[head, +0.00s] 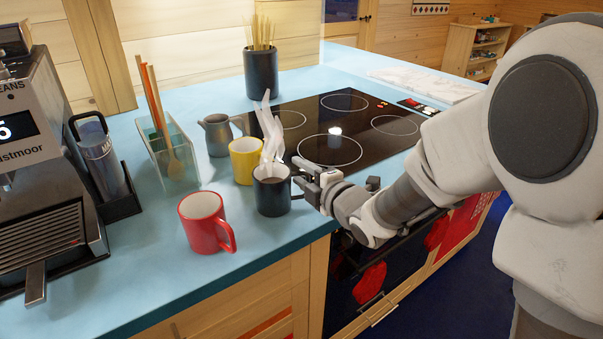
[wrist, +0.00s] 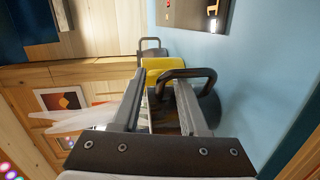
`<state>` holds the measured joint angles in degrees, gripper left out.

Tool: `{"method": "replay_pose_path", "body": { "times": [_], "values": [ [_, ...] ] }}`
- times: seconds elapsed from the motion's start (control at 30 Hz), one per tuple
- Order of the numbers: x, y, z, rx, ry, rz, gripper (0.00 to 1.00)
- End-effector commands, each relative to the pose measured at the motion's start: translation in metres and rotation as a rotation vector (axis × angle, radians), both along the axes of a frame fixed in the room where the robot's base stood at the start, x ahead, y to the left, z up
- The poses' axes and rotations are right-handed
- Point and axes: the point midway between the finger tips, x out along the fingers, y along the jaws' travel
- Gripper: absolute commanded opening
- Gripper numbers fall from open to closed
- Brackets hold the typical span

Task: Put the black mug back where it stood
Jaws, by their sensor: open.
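The black mug (head: 271,196) stands upright on the blue counter near its front edge, with white steam above it. Its handle points right, toward my gripper (head: 305,178). My gripper is open, with its fingers close beside the handle. In the wrist view, the dark handle (wrist: 187,74) loops just beyond and across the right finger of my gripper (wrist: 163,88), and something dark shows between the fingers. I cannot tell whether a finger touches the mug. Much of the mug is hidden by the fingers in that view.
A yellow mug (head: 244,162) stands right behind the black mug, and a red mug (head: 203,222) stands front left. A grey pitcher (head: 216,136), utensil holder (head: 180,165) and coffee machine (head: 45,190) are farther left or back. The black cooktop (head: 330,120) is bare.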

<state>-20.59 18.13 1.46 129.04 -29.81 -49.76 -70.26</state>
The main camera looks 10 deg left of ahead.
Motion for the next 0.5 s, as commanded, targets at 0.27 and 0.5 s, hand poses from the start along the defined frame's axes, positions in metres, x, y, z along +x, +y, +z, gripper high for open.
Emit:
{"method": "replay_pose_path", "body": {
  "times": [0.27,0.5],
  "values": [
    [-0.002,-0.003,0.004,0.0,0.0,-0.001,0.43],
    [-0.037,-0.039,0.014,0.001,-0.002,-0.004,0.43]
  ]
}}
